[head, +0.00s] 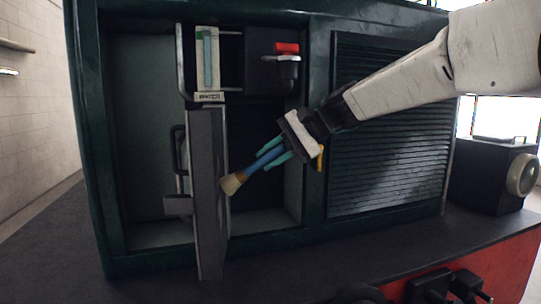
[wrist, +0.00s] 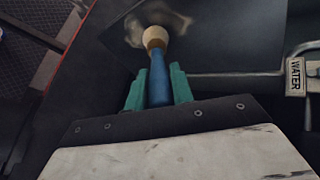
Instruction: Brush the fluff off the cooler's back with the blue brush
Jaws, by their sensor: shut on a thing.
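The blue brush (head: 250,172) has a blue handle and pale tan bristles. My gripper (head: 272,153) is shut on its handle with teal fingers, and the bristles point down and left. The cooler seems to be the upright grey panel (head: 208,215) hanging out of the cabinet; the bristles are at its right face. In the wrist view, the brush (wrist: 158,85) reaches a dark flat face (wrist: 225,35). Patchy grey-tan fluff (wrist: 178,20) lies around the bristle tip there. I cannot tell whether the bristles touch the face. The fluff does not show clearly in the head view.
The dark green cabinet (head: 91,170) surrounds the open bay. A louvred panel (head: 385,130) is right of it. Above the grey panel are a gauge-like unit (head: 207,60) and a red-topped part (head: 287,48). A WATER label (wrist: 295,76) is at right in the wrist view. A lamp box (head: 492,175) stands far right.

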